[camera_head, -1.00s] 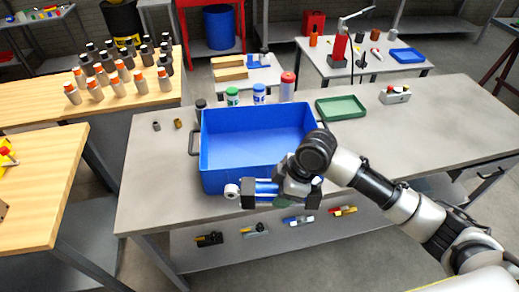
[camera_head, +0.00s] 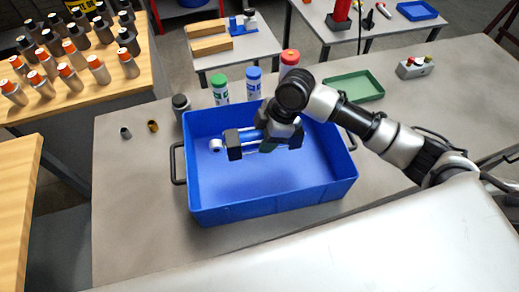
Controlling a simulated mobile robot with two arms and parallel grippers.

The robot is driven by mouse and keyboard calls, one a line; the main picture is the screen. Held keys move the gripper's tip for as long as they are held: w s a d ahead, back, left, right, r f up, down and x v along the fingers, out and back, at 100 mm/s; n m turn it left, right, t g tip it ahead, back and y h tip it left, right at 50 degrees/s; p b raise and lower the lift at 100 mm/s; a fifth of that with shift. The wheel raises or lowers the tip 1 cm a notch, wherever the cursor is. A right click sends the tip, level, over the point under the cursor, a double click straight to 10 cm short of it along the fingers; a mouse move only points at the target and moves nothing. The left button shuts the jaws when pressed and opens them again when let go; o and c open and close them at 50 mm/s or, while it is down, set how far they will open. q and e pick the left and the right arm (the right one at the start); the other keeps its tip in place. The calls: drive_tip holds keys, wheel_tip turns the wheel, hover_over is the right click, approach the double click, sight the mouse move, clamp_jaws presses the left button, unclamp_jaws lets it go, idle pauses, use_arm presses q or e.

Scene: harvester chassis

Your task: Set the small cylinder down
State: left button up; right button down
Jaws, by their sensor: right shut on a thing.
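The gripper's dark fingers hide part of the cylinder. The bin floor that shows looks empty. I cannot tell how high the cylinder is above that floor. My left gripper is out of view.
Capped bottles, one green (camera_head: 219,90), one blue (camera_head: 254,85) and one red (camera_head: 290,66), stand behind the bin. A green tray (camera_head: 353,88) and a grey switch box (camera_head: 415,67) lie to the right. Two small fittings (camera_head: 153,126) lie left.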

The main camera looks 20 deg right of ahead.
wheel_tip(320, 180, down, 4)
drive_tip(key=shift+s+a+f+p, duration=0.1)
drive_tip(key=shift+s+f+p, duration=0.1)
drive_tip(key=shift+p, duration=0.25)
drive_tip(key=shift+w+f, duration=0.15)
drive_tip(key=shift+f, duration=0.5)
wheel_tip(320, 180, down, 3)
drive_tip(key=shift+r+p, duration=0.15)
drive_tip(key=shift+p, duration=0.2)
drive_tip(key=shift+f, duration=0.5)
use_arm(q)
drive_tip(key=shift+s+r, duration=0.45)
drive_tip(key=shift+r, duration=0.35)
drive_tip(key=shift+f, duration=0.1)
use_arm(e)
drive_tip(key=shift+f, duration=0.15)
drive_tip(key=c, duration=0.8)
unclamp_jaws()
drive_tip(key=shift+f, duration=0.1)
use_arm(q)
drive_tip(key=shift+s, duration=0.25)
use_arm(e)
drive_tip(key=o, duration=0.3)
